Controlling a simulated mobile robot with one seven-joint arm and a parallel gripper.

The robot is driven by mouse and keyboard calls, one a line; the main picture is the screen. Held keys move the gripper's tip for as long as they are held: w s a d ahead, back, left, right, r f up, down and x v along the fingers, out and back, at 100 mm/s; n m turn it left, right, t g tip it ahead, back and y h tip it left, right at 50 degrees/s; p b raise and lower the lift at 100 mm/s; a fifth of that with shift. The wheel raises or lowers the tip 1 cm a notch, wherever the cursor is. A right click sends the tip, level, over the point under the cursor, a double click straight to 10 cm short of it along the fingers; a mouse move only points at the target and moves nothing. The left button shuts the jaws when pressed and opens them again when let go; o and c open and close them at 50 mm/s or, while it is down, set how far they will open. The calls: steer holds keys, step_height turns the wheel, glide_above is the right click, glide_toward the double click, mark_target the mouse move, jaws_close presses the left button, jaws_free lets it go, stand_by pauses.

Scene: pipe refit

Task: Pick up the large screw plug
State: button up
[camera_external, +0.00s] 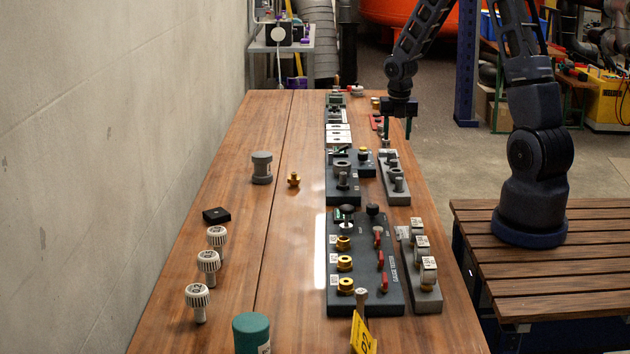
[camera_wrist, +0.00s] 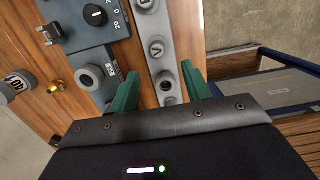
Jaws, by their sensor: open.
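My gripper (camera_external: 397,127) is open and empty above the far part of the table, pointing down. Its green fingers also show in the wrist view (camera_wrist: 161,82), with a grey strip between and beyond them. No label reads as the large screw plug, so I cannot tell which part it is. A teal-topped cylinder (camera_external: 252,332) stands at the near edge. My gripper is apart from all three.
Dark panels (camera_external: 388,294) with brass fittings and red handles run along the table's right half. A grey strip (camera_external: 397,193) lies beside them. Several white ribbed knobs (camera_external: 208,262) and a black block (camera_external: 216,215) are at left. Bare wood (camera_external: 285,235) lies between. A wall borders the left.

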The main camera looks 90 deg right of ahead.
mark_target(394, 161)
steer(key=shift+w+d+f, duration=0.1)
steer(key=shift+d+f, duration=0.1)
steer(key=shift+f, duration=1.5)
steer(key=shift+w+d+f, duration=0.1)
steer(key=shift+d+f, duration=0.1)
steer(key=shift+f, duration=1.55)
steer(key=shift+w+d+f, duration=0.1)
steer(key=shift+d+f, duration=0.1)
steer(key=shift+f, duration=1.5)
steer(key=c, duration=1.1)
steer(key=shift+o, duration=0.2)
steer(key=shift+r, duration=0.1)
step_height(394, 161, up, 20)
